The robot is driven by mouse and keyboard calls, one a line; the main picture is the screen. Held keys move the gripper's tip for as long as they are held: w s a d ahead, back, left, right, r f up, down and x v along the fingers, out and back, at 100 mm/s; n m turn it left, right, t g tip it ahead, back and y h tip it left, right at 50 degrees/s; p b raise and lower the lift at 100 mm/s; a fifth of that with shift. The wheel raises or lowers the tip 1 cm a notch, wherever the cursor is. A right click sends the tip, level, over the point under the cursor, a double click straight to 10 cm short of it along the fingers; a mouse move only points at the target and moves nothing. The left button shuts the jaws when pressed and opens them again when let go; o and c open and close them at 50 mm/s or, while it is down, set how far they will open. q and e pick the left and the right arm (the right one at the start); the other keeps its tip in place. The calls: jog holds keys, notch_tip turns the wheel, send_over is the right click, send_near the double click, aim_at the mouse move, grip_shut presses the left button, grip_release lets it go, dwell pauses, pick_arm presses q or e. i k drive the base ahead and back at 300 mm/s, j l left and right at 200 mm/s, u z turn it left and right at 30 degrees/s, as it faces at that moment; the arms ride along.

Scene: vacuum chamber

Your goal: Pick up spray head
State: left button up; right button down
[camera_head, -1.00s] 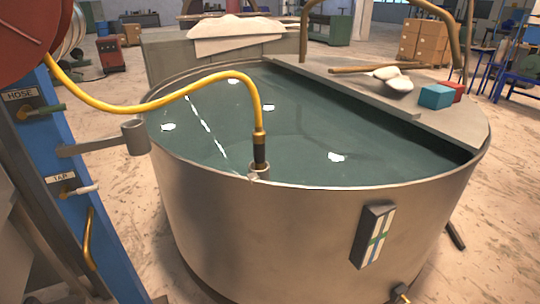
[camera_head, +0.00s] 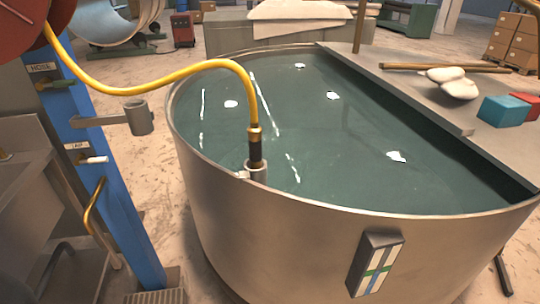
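The spray head (camera_head: 255,150) is the black and brass end of the yellow hose (camera_head: 165,73). It stands upright in a small metal holder (camera_head: 256,172) on the near left rim of the large round metal tank (camera_head: 225,215). The hose arches from the red reel (camera_head: 22,22) at the upper left down to it. Neither of my grippers shows in the head view.
The tank holds greenish water with several white patches on it. A blue post (camera_head: 105,170) with hose and tap handles and an empty ring bracket (camera_head: 138,117) stands at left. A shelf (camera_head: 440,95) across the tank bears a blue box (camera_head: 503,110), a red box (camera_head: 527,104) and pale stones (camera_head: 455,84).

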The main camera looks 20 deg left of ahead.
aim_at(254, 130)
jog(key=i+l+u, duration=0.1)
jog(key=l, duration=0.3)
jog(key=i+l, duration=0.2)
jog(key=l, duration=0.25)
jog(key=i+l+u, duration=0.15)
jog(key=l, duration=0.25)
jog(key=i+l+u, duration=0.1)
jog(key=l, duration=0.35)
